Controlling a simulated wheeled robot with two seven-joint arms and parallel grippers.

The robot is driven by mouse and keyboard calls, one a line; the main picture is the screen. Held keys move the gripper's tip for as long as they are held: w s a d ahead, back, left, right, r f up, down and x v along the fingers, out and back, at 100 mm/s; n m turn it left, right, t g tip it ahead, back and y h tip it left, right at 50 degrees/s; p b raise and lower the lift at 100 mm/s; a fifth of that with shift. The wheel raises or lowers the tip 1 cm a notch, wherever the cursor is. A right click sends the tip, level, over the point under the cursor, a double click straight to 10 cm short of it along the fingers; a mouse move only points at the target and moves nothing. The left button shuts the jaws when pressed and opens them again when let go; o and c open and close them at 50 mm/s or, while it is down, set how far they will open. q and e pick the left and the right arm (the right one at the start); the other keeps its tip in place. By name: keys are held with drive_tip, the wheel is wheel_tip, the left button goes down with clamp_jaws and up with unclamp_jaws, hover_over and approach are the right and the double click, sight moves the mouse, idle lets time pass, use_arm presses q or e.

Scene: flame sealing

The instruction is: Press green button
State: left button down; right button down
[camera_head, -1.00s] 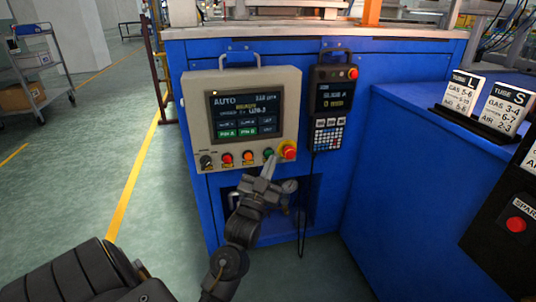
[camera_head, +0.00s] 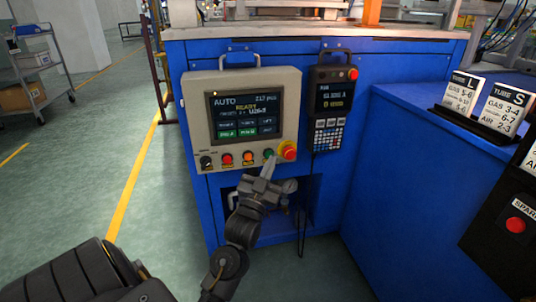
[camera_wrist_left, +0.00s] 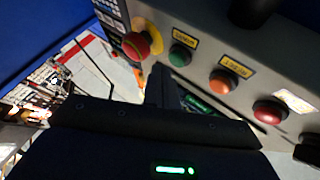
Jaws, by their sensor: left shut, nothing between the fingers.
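The green button (camera_head: 268,154) sits on the lower edge of the beige control panel (camera_head: 192,110), between an orange button and the red emergency stop. In the left wrist view the green button (camera_wrist_left: 180,55) is fully in sight, with a yellow label beside it. My left gripper (camera_head: 270,164) is shut and empty, its fingertips just below the green button in the head view. In the left wrist view the fingertips (camera_wrist_left: 158,76) show just below the button, with a small gap in the picture. My right gripper is not in view.
The red emergency stop (camera_head: 288,150) on its yellow ring is close to the right of the green button. An orange button (camera_head: 248,158) and a red button (camera_head: 227,159) are to its left. A handheld pendant (camera_head: 331,100) hangs right of the panel.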

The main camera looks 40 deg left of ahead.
use_arm(q)
drive_tip(key=shift+w+a, duration=0.1)
drive_tip(key=shift+a, duration=0.2)
